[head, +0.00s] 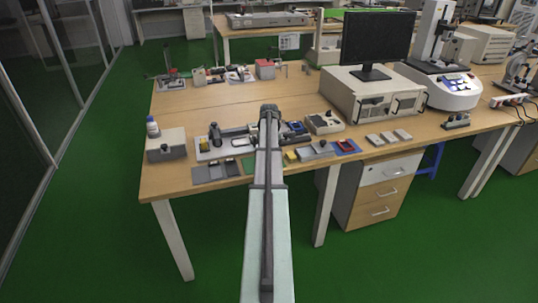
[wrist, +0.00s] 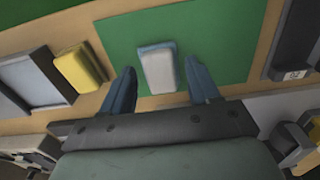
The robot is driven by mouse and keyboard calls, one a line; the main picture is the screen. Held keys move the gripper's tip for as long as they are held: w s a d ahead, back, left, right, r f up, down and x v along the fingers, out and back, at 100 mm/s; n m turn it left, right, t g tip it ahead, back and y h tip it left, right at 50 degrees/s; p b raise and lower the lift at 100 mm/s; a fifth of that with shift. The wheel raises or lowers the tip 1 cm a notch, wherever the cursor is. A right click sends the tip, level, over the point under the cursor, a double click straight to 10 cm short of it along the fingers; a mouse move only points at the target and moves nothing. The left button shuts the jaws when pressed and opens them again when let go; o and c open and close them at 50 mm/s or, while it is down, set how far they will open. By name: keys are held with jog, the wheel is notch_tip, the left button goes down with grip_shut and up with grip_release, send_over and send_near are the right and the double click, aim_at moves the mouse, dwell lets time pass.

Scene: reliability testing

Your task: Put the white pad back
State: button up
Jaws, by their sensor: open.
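The white pad (wrist: 158,72) lies on a green mat (wrist: 120,45) in the wrist view. It is a small pale block with a bluish far edge. My gripper (wrist: 159,66) is open, with one dark blue finger to each side of the pad. Gaps show between the pad and both fingers, and I cannot tell how high the fingertips are above the mat. In the head view my arm reaches over the front of the bench. It covers part of the green mat (head: 249,163), and the pad and fingers cannot be made out there.
A yellow block (wrist: 78,68) and a grey tray (wrist: 32,78) lie left of the mat in the wrist view. A dark device (wrist: 297,45) stands right. In the head view, a monitor (head: 376,42) on a white instrument stands back right, and the bench front is crowded.

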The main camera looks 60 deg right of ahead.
notch_tip(320, 180, up, 12)
dwell(0.6)
